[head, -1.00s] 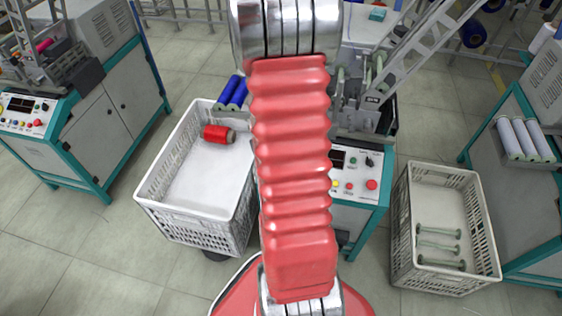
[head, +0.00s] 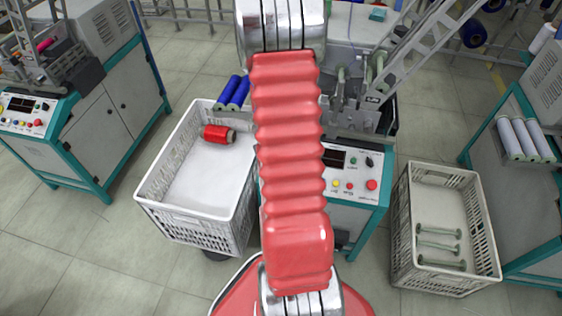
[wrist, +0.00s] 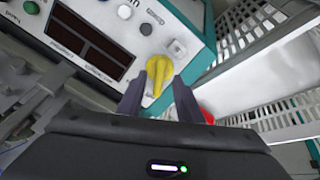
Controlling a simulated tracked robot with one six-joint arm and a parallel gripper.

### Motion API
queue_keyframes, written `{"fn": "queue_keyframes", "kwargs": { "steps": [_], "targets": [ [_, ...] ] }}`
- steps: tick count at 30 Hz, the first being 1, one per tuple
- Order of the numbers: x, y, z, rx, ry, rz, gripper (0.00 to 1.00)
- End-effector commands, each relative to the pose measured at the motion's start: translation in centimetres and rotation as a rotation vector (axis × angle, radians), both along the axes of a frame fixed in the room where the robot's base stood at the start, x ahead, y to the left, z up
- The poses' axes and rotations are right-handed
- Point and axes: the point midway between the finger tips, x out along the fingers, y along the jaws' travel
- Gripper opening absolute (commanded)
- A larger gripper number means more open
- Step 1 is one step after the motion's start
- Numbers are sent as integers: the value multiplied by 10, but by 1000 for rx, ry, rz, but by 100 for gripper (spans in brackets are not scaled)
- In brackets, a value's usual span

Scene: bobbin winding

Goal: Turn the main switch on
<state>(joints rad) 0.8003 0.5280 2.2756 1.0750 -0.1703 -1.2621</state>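A yellow switch handle (wrist: 158,72) stands out from the machine's control panel (wrist: 95,42) in the wrist view. It is the likely main switch. My gripper (wrist: 157,82) is open, with one dark finger on each side of the handle. I cannot tell whether either finger touches it. In the head view my red arm covers the left part of the panel (head: 350,195), so the handle and my gripper are hidden there.
Another crate (head: 440,276) with several pale green bobbins stands right. A red thing (wrist: 208,117) shows beside my right finger.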

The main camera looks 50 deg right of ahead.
Motion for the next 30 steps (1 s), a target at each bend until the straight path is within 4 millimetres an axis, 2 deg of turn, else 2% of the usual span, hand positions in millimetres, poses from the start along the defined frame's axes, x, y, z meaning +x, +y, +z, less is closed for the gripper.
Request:
{"fn": "queue_keyframes", "kwargs": {
  "steps": [19, 30],
  "targets": [
    [9, -22, -52, 1, 1, -1, 33],
    [11, -26, -58, 0, -1, -1, 33]
  ]
}}
